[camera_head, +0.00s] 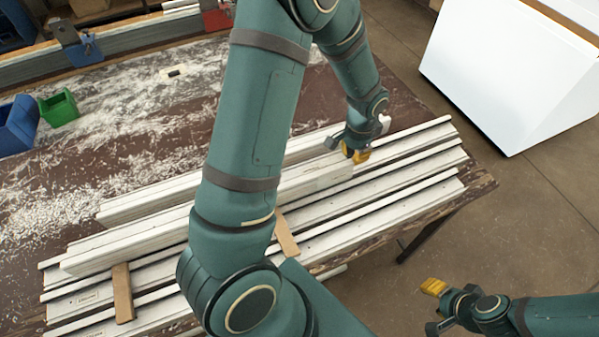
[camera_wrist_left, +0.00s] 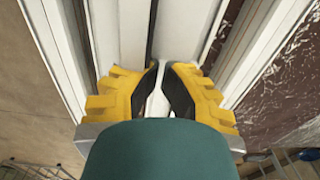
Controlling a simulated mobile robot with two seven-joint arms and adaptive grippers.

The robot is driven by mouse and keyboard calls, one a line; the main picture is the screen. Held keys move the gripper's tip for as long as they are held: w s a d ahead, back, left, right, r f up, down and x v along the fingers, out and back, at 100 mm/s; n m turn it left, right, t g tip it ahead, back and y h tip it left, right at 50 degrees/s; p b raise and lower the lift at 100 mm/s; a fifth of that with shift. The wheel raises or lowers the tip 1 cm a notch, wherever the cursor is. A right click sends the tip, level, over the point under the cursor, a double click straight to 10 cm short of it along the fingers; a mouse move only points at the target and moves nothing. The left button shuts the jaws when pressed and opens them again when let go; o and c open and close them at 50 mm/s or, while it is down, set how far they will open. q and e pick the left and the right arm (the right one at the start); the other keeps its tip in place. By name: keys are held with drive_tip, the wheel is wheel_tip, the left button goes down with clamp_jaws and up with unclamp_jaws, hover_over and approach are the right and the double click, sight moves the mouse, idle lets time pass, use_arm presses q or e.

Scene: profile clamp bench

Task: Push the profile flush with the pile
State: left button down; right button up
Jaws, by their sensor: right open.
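Long white profiles lie side by side in a pile (camera_head: 400,192) on the brown bench. A white profile (camera_head: 315,178) lies on top, its right end short of the right ends of the profiles below and its left part behind my left arm. My left gripper (camera_head: 357,153) is beside that right end; whether it touches is unclear. In the left wrist view its yellow fingers (camera_wrist_left: 161,68) have their tips nearly together over the white profiles (camera_wrist_left: 190,25), with nothing clearly held. My right gripper (camera_head: 436,300) is open and empty, off the bench's front edge.
Wooden spacer strips (camera_head: 122,292) lie among the profiles. A green bin (camera_head: 59,108) and a blue bin (camera_head: 17,125) stand at the left. White shavings cover the bench (camera_head: 140,80). A white cabinet (camera_head: 500,75) stands at the back right; the floor between is clear.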

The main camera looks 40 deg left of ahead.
sight(317, 170)
use_arm(q)
drive_tip(key=shift+s+a, duration=0.35)
drive_tip(key=shift+s, duration=0.5)
drive_tip(key=shift+s+a, duration=0.35)
drive_tip(key=shift+s, duration=0.5)
drive_tip(key=shift+s+a, duration=0.45)
drive_tip(key=shift+s, duration=0.6)
drive_tip(key=shift+s+a, duration=0.4)
drive_tip(key=shift+s, duration=0.65)
drive_tip(key=shift+s+a, duration=0.45)
drive_tip(key=shift+s, duration=0.6)
drive_tip(key=shift+s+a+b, duration=0.2)
drive_tip(key=shift+s+b, duration=0.1)
drive_tip(key=shift+s, duration=0.2)
drive_tip(key=shift+w, duration=0.1)
drive_tip(key=shift+w+d, duration=0.3)
drive_tip(key=shift+w, duration=0.35)
wheel_tip(317, 170, up, 7)
drive_tip(key=p, duration=0.5)
drive_tip(key=shift+r, duration=0.1)
